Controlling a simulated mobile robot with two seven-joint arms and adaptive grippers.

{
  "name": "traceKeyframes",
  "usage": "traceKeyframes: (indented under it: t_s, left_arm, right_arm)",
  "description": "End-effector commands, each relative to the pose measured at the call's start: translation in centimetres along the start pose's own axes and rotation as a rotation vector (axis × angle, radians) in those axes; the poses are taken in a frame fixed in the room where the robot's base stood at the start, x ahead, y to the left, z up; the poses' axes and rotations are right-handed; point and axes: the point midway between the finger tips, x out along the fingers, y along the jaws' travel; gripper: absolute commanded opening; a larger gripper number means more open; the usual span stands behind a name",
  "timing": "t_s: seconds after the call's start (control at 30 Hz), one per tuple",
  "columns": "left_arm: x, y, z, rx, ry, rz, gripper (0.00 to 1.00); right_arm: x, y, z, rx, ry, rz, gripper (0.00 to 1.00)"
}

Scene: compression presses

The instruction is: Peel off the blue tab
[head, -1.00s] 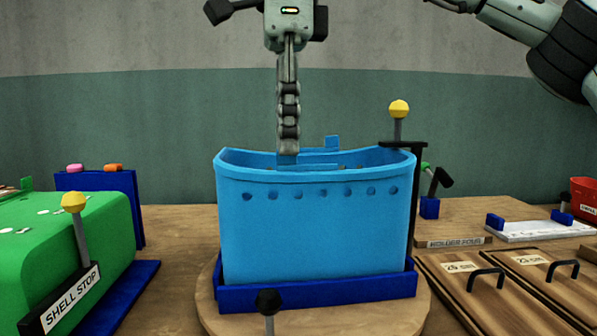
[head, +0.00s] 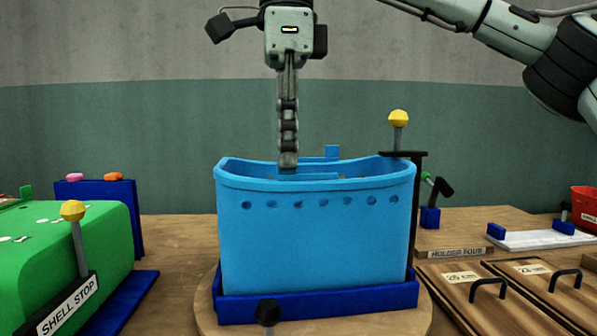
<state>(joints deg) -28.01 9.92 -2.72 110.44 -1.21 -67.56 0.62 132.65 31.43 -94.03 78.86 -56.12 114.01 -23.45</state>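A light blue curved shell (head: 315,240) stands upright in a dark blue holder (head: 320,308) on a round wooden base. A small blue tab (head: 332,152) sticks up behind its back rim. A flat blue strip (head: 318,176) shows just inside the shell's front rim. My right gripper (head: 288,160) points straight down over the shell, its tips at the left end of this strip. I see its fingers edge-on, so their gap is hidden, and I cannot tell whether they touch or hold the strip. My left gripper is out of view.
A yellow-knobbed lever (head: 398,118) rises at the shell's right rear. A black knob (head: 268,312) stands in front. The green machine (head: 70,250) with a yellow-knobbed lever is at left. Wooden lids with black handles (head: 488,288) lie at right. Space above the shell's right half is open.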

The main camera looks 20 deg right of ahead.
Motion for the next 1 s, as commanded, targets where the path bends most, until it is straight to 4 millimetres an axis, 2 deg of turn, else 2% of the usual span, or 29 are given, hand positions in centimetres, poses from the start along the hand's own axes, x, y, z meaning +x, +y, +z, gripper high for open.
traceKeyframes:
  t_s: [0.5, 0.87, 1.0]
  left_arm:
    - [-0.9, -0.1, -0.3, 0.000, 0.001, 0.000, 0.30]
    - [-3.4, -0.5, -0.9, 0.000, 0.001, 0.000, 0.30]
    - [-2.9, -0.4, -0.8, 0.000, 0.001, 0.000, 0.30]
  right_arm:
    - [-1.0, 0.0, 0.0, 0.000, -0.001, -0.001, 0.00]
    - [-3.9, 0.0, 0.0, 0.000, -0.001, -0.001, 0.00]
    - [-4.7, 0.0, 0.0, 0.002, 0.001, -0.002, 0.00]
